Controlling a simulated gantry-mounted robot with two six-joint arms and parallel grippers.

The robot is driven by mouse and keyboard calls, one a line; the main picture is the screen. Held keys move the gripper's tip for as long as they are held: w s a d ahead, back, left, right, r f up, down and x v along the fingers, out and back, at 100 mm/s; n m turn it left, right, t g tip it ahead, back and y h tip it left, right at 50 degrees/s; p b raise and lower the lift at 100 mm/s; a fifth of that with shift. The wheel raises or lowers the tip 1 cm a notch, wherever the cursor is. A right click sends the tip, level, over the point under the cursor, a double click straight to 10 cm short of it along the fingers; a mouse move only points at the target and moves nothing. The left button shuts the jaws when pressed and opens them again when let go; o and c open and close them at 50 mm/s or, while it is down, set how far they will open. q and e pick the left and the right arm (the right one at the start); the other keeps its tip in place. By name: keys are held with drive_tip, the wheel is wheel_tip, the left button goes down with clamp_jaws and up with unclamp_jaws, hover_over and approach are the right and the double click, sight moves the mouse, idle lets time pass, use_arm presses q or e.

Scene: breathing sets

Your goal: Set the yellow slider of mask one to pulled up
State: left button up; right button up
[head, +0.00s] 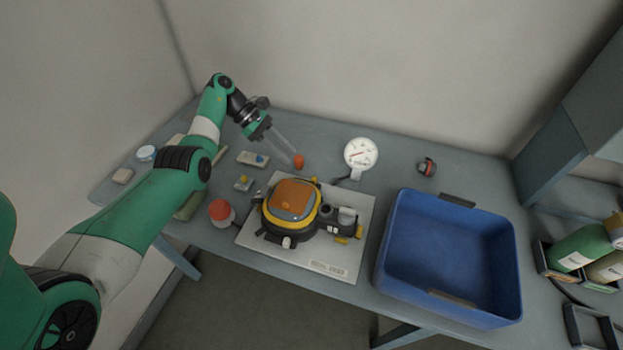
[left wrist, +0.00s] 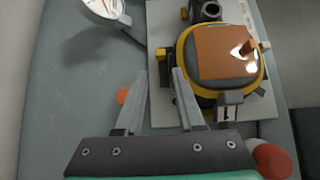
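Mask one (head: 291,203) lies face up on a pale board (head: 327,266). It has a yellow and black rim and an orange-brown front, and also shows in the left wrist view (left wrist: 222,55). A small yellow tab (head: 314,180) stands at its far edge, also in the left wrist view (left wrist: 162,55). More yellow parts (head: 341,240) sit at its right end. I cannot tell which is the slider or its setting. My left gripper (head: 296,150) is open and empty beyond the mask; its fingertips (left wrist: 159,72) appear close to the tab. My right gripper is out of view.
A round gauge (head: 361,154) stands behind the board. An orange knob-like thing (head: 298,162) is close to my left fingers. A red-capped jar (head: 221,212) stands left of the board. A blue crate (head: 392,246) stands at the right. Small items lie at the back left.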

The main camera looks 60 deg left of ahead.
sight(313, 178)
use_arm(q)
drive_tip(key=b+x, duration=0.1)
drive_tip(key=x, duration=0.9)
drive_tip(key=shift+w+d+f, duration=0.2)
drive_tip(key=shift+f, duration=0.05)
clamp_jaws()
idle(0.9)
